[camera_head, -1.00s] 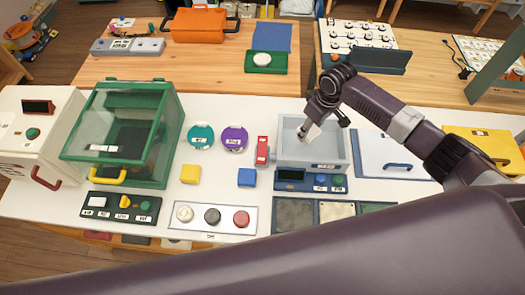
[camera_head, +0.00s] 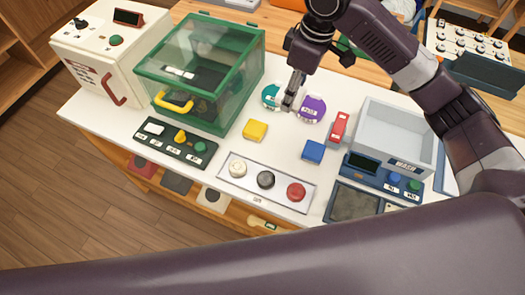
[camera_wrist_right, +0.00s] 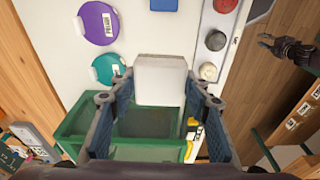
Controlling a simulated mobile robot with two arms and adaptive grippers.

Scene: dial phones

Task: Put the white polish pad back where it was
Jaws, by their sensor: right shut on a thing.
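My right gripper (camera_head: 288,102) is shut on a white block, which I take to be the white polish pad (camera_wrist_right: 160,80). The pad sits between the fingertips in the right wrist view; in the head view the gripper mostly hides it. The gripper hangs above the white table (camera_head: 225,150), in front of the teal disc (camera_head: 271,96) and purple disc (camera_head: 311,108). A yellow block (camera_head: 255,130) and a blue block (camera_head: 314,151) lie on the table nearby. A dark gripper, apparently my left one (camera_wrist_right: 285,50), shows over the floor in the right wrist view; its jaws are unclear.
A green clear-sided case (camera_head: 205,70) stands left of the gripper. A grey open bin (camera_head: 393,138) and a red item (camera_head: 338,128) are to the right. A panel (camera_head: 280,187) with white, black and red knobs lies in front. Bare table surrounds the yellow block.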

